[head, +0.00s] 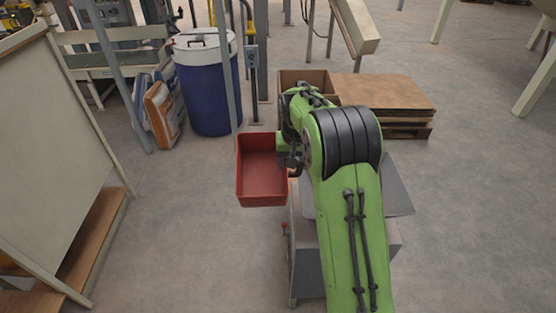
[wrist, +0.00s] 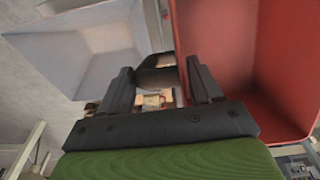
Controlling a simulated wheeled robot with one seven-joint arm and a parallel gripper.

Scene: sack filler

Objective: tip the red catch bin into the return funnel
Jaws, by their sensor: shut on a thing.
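The red catch bin (head: 262,170) hangs in the air left of my arm in the head view, its open top toward the camera. Its inside looks plain red, with no contents that I can make out. My gripper (head: 292,162) is at the bin's right side and mostly hidden by my arm. In the wrist view my gripper (wrist: 160,85) is shut on a dark handle at the bin's side, and the red bin (wrist: 240,60) fills the right. The grey return funnel (wrist: 85,50) opens at the left there, apart from the bin. In the head view my arm covers much of the funnel (head: 397,190).
A grey cabinet (head: 308,250) stands under the funnel. Stacked brown boards (head: 385,95) lie behind. A pale panelled frame (head: 50,150) is at left. Floor between is clear.

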